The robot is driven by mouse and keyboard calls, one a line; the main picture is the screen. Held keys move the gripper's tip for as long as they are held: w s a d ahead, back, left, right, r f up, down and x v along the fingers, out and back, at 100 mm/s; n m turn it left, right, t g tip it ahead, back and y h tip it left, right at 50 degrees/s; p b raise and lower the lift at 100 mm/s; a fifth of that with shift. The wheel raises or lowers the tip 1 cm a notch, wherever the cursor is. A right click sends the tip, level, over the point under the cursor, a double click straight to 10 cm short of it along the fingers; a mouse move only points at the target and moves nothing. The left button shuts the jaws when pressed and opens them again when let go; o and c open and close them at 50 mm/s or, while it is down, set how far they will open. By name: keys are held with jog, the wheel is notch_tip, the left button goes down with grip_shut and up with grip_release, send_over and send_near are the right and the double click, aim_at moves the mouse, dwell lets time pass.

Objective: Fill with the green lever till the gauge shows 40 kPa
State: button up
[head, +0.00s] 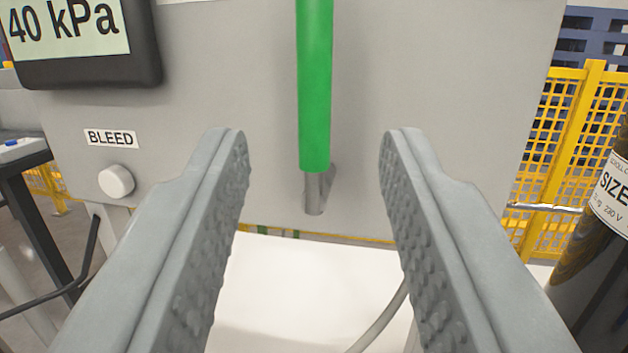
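The green lever (315,90) stands upright against the grey panel, its green sleeve running out of the top of the view. A short bare metal stem (316,192) shows below the sleeve. The gauge (75,30) at the upper left reads 40 kPa; its top is cut off. My gripper (313,145) is open, with one finger on each side of the lever's lower end. Clear gaps show between the lever and both fingers, and nothing is held.
A white round knob (116,181) sits under a BLEED label (111,138) on the grey panel (450,90). Yellow mesh fencing (560,130) stands behind at the right. A dark cylinder with a SIZE label (612,195) is at the right edge. A hose (382,322) runs below.

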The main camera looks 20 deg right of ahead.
jog(key=v, duration=0.8)
dwell(0.4)
jog(key=s+a+r+n+y, duration=0.2)
jog(key=s+a+r+y, duration=0.1)
jog(key=s+a, duration=0.4)
jog(key=s+a+r+n+g+y, duration=0.1)
jog(key=s+a+r+y, duration=0.3)
jog(key=a, duration=1)
jog(key=s+n+y, duration=0.1)
jog(key=s, duration=0.2)
jog(key=shift+a+r+n+g, duration=0.15)
jog(key=shift+a+n+g, duration=0.05)
jog(key=shift+n+g, duration=0.1)
